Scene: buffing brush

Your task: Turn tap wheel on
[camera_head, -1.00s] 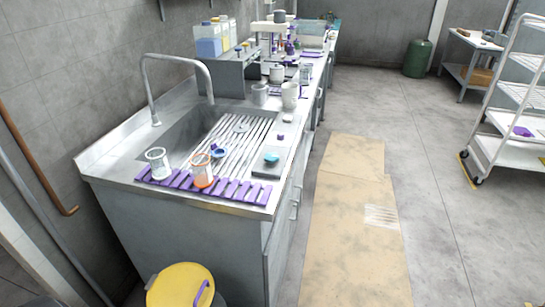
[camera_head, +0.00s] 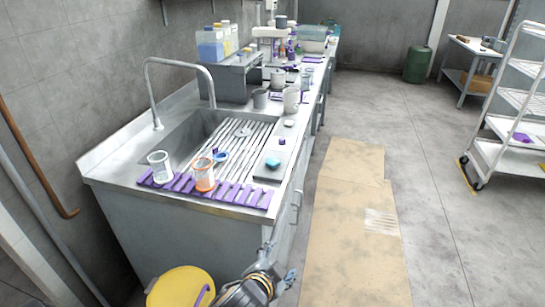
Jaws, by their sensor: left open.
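A tall grey gooseneck tap (camera_head: 149,88) rises from the left side of the metal sink (camera_head: 187,138), its spout bending over the basin. I cannot make out a wheel on the tap. My left gripper (camera_head: 281,262) is low in the view, in front of the counter's right front side. It is open, with nothing seen between its fingers, and is well apart from the tap. My right gripper is not in view.
A purple slatted mat (camera_head: 232,195) lies along the counter's front edge, with a clear beaker (camera_head: 160,167) and an orange-marked beaker (camera_head: 204,175) by it. A yellow-lidded bin (camera_head: 178,288) stands below. The floor right of the counter is open, with tan boards (camera_head: 350,220).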

